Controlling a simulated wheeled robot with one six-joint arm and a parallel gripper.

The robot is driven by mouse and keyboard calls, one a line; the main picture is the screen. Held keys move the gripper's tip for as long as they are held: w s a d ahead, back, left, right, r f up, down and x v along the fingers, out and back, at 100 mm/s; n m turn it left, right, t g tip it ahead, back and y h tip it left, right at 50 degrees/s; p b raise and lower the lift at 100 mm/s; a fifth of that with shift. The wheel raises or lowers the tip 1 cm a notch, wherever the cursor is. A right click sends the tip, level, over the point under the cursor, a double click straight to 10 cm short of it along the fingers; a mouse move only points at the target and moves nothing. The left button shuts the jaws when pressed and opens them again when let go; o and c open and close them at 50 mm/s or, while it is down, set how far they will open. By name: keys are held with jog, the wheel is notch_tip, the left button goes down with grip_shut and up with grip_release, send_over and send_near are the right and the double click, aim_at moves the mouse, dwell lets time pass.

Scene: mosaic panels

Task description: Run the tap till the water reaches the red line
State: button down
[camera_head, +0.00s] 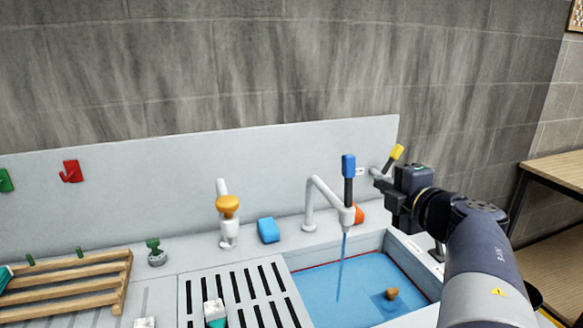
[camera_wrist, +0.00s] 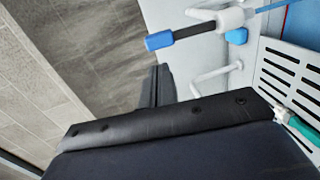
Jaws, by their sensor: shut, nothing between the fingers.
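The tap (camera_head: 322,190) is a white curved spout with a blue-capped black lever (camera_head: 348,168) standing upright. A thin blue stream of water (camera_head: 341,265) falls from it into the basin. Blue water (camera_head: 340,290) covers the basin floor. The red line (camera_head: 398,268) runs along the basin wall close above the water; the exact gap is hard to judge. My gripper (camera_head: 378,178) is shut and empty, right of the lever and apart from it. In the wrist view, the blue-capped lever (camera_wrist: 180,34) lies above my gripper (camera_wrist: 160,72).
A yellow-tipped lever (camera_head: 397,153) is on the back panel close behind my gripper. A brown plug-like piece (camera_head: 391,294) sits in the basin. Left are a blue block (camera_head: 268,230), an orange-topped dispenser (camera_head: 228,208), a slotted drainer (camera_head: 240,295) and a wooden rack (camera_head: 70,285).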

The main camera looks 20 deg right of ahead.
aim_at(351, 162)
jog(key=w, duration=0.3)
jog(key=w+f, duration=0.1)
jog(key=w, duration=0.6)
jog(key=shift+a+f, duration=0.2)
jog(key=shift+f, duration=0.1)
jog(key=p, duration=0.3)
jog(key=shift+w+r+g, duration=0.2)
jog(key=shift+r+g, duration=0.1)
jog(key=shift+r, duration=0.1)
jog(key=w+p, duration=0.1)
jog(key=p, duration=0.3)
jog(key=shift+r+g, duration=0.1)
jog(key=shift+g, duration=0.3)
jog(key=shift+p+x, duration=0.9)
jog(key=shift+x, duration=0.25)
jog(key=shift+r, duration=0.15)
